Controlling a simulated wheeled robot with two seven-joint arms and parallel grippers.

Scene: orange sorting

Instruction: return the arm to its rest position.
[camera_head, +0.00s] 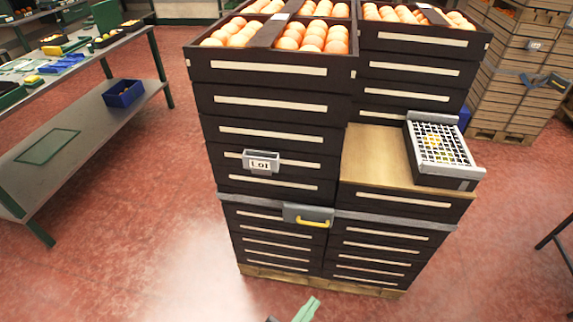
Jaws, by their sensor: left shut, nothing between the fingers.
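My left gripper (306,309) shows at the bottom edge of the head view, a little right of the middle. Its green fingertips are together with nothing between them. It is in front of the stack of black crates (270,108), near the base of the stack and apart from it in the picture. The rest of the left arm is out of view below the frame. My right gripper is not in view.
Oranges (312,38) fill the top crates. A grey grid-topped box (445,150) stands on a wooden board (372,160) at the stack's right. A workbench (85,50) is at left, wooden crates (510,75) at back right. Red floor (130,230) is clear at left.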

